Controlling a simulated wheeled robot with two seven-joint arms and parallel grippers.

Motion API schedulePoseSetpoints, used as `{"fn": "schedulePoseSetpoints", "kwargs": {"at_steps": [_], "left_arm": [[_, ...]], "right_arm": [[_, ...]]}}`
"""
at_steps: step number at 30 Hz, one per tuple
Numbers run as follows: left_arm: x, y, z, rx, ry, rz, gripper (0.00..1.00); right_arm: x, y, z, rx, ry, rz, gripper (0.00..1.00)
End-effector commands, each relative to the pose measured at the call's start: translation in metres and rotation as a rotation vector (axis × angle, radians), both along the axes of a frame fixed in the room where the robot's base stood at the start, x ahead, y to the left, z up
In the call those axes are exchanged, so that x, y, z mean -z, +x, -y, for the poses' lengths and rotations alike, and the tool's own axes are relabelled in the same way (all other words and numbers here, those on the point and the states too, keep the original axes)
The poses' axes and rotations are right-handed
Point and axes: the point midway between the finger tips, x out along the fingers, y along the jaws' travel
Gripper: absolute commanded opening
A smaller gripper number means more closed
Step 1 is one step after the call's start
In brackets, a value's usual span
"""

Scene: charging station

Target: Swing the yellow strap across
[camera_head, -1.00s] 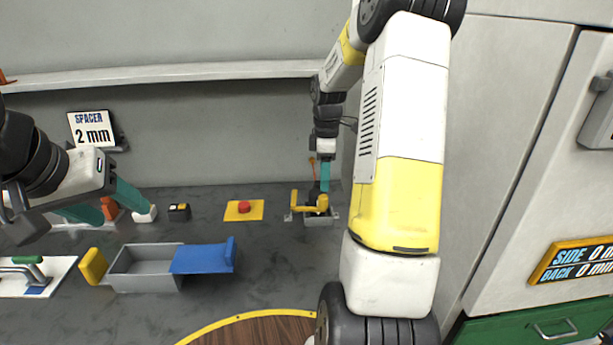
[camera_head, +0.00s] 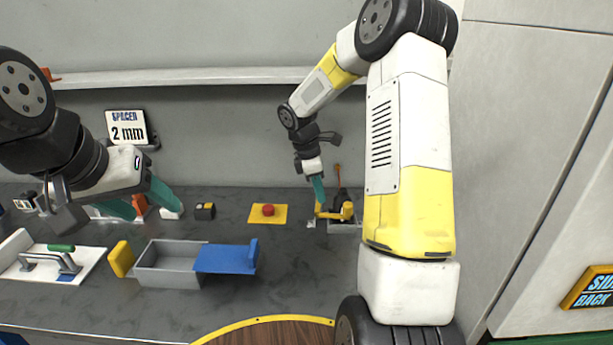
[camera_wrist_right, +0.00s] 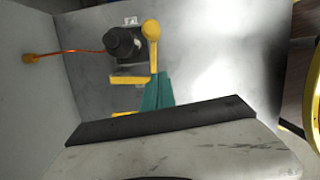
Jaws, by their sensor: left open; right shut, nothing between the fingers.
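The yellow strap (camera_head: 333,215) is a bar with a rounded knob on a small grey fixture at the back of the counter. In the right wrist view the strap (camera_wrist_right: 153,55) runs beside a black cylinder (camera_wrist_right: 125,43) with an orange cable. My right gripper (camera_head: 320,203) has its teal fingers shut and empty, pointing down at the strap's left end. In the right wrist view its fingers (camera_wrist_right: 157,95) overlap the strap's lower end; contact is unclear. My left gripper (camera_head: 150,212) is open and empty, above the counter at the left.
A red button on a yellow plate (camera_head: 280,215) lies left of the fixture. A grey bin (camera_head: 170,277) with a blue flap (camera_head: 226,260) and yellow tab stands in front. A white board with a handle (camera_head: 88,257) is far left. A wall and cabinet (camera_head: 520,150) stand right.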

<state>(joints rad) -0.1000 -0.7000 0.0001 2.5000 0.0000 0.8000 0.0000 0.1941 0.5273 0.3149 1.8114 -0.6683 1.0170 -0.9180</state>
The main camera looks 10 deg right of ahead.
Motion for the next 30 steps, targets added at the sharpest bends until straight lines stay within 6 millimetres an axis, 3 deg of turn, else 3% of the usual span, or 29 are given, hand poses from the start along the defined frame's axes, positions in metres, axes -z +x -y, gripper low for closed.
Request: {"fn": "schedulePoseSetpoints", "kwargs": {"at_steps": [3, 6, 13, 30], "left_arm": [[0.0, 0.0, 0.0, 0.0, 0.0, 0.0, 0.58], [0.0, 0.0, 0.0, 0.0, 0.0, 0.0, 0.58], [0.0, 0.0, 0.0, 0.0, 0.0, 0.0, 0.58], [0.0, 0.0, 0.0, 0.0, 0.0, 0.0, 0.58]], "right_arm": [[0.027, -0.002, 0.006, 0.0, 0.002, -0.005, 0.0], [0.039, -0.003, 0.016, 0.004, 0.001, -0.001, 0.0], [0.037, -0.007, 0.044, 0.003, 0.002, 0.0, 0.0], [0.037, -0.005, 0.058, 0.003, 0.0, 0.001, 0.0]]}}
